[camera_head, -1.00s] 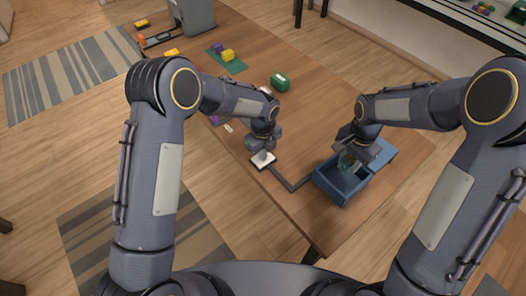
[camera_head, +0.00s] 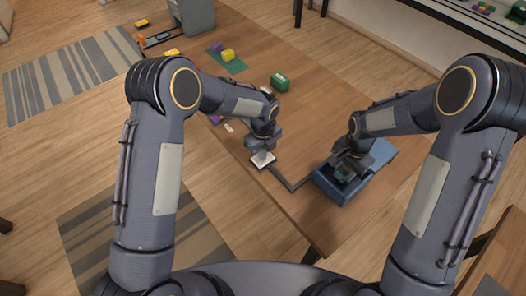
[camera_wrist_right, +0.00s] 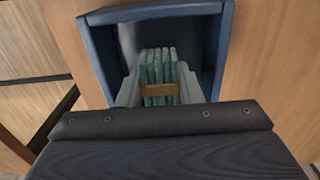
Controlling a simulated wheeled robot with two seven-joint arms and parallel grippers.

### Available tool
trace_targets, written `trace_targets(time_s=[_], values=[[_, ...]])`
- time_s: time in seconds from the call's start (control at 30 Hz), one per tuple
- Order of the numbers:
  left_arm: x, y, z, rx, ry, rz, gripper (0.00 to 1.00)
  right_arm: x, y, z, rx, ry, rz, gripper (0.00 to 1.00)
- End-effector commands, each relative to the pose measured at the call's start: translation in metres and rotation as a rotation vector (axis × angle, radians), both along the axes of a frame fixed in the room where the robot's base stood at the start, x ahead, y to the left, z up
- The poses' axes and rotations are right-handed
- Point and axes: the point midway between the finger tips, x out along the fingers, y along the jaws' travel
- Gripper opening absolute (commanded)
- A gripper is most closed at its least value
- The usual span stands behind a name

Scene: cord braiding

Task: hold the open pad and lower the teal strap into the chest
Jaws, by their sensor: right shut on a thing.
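The blue chest (camera_head: 322,180) stands open near the right front edge of the table; its rim also shows in the right wrist view (camera_wrist_right: 219,45). My right gripper (camera_head: 345,172) is over the chest opening, shut on the teal strap (camera_wrist_right: 160,67), a folded bundle with a tan band. The strap is at the chest's mouth; how deep it reaches I cannot tell. My left gripper (camera_head: 262,153) is down at the white pad (camera_head: 262,160) left of the chest. Its fingers are too small to read.
A green box (camera_head: 280,82) and a yellow block (camera_head: 228,55) on a green mat lie farther back. The table middle is clear.

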Motion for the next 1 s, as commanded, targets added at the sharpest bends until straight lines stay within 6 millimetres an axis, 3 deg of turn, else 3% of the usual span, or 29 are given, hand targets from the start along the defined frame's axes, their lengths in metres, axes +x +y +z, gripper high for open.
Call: trace_targets(time_s=[0.17,0.2,0.37,1.0], values=[[-0.0013,0.0001,-0.0012,0.001,0.003,0.000,0.00,0.0000,0.0000,-0.0001,0.000,0.000,0.000,0.06],[-0.0013,0.0001,-0.0012,0.001,0.003,0.000,0.00,0.0000,0.0000,0.0000,0.000,0.000,0.000,0.37],[-0.0013,0.0001,-0.0012,0.001,0.003,0.000,0.00,0.0000,0.0000,0.0001,0.000,0.000,0.000,0.58],[-0.0014,0.0001,-0.0012,0.002,0.004,0.000,0.00,0.0006,0.0002,0.0073,0.001,-0.002,0.000,0.58]])
